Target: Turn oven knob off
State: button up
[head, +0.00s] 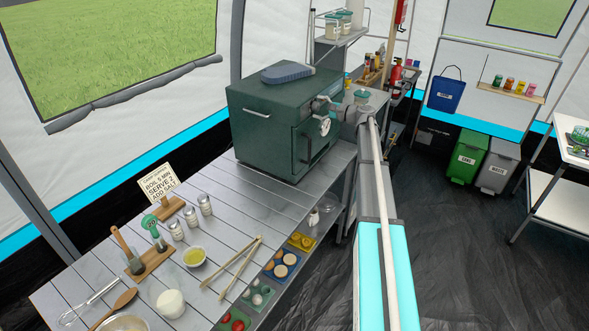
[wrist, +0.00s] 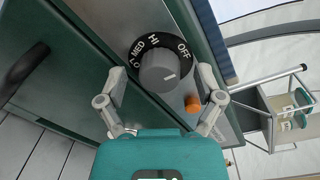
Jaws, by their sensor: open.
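The dark green oven (head: 262,125) stands on the metal table. In the wrist view, its round grey knob (wrist: 158,70) sits on a black dial ring marked MED, HI and OFF, with OFF at upper right. The knob carries a short light mark on its lower right face; I cannot tell which setting it points to. My gripper (wrist: 161,76) is open, one finger on each side of the knob; contact is not clear. In the head view, my gripper (head: 324,108) is at the oven's front and largely covers the knob.
An orange round part (wrist: 192,104) is below the knob, near the right finger. The oven handle (wrist: 27,64) is to the left. A blue folded cloth (head: 287,73) lies on the oven. Jars, tongs (head: 236,265) and bowls fill the table's near part.

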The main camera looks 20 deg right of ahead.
jog(key=n, duration=0.5)
jog(key=shift+h, duration=0.3)
jog(key=n, duration=0.4)
jog(key=shift+a+n, duration=0.1)
jog(key=shift+n, duration=0.3)
jog(key=n, duration=0.4)
jog(key=shift+n+t+b, duration=0.35)
jog(key=shift+n+t, duration=0.05)
jog(key=n, duration=0.5)
jog(key=shift+f, duration=0.1)
jog(key=shift+s+n, duration=0.2)
jog(key=shift+n, duration=0.2)
jog(key=v, duration=1.3)
jog(key=s+a+f+g, duration=0.3)
jog(key=a+f, duration=0.1)
jog(key=a, duration=0.4)
jog(key=s+a+f+g+h, duration=0.1)
jog(key=s+a+f+g, duration=0.2)
jog(key=a, duration=0.6)
jog(key=s+a+f+g+h, duration=0.1)
jog(key=s+a+f+g, duration=0.2)
jog(key=a+f, duration=0.3)
jog(key=s+a, duration=0.1)
jog(key=a, duration=0.2)
jog(key=shift+s+m+b, duration=0.4)
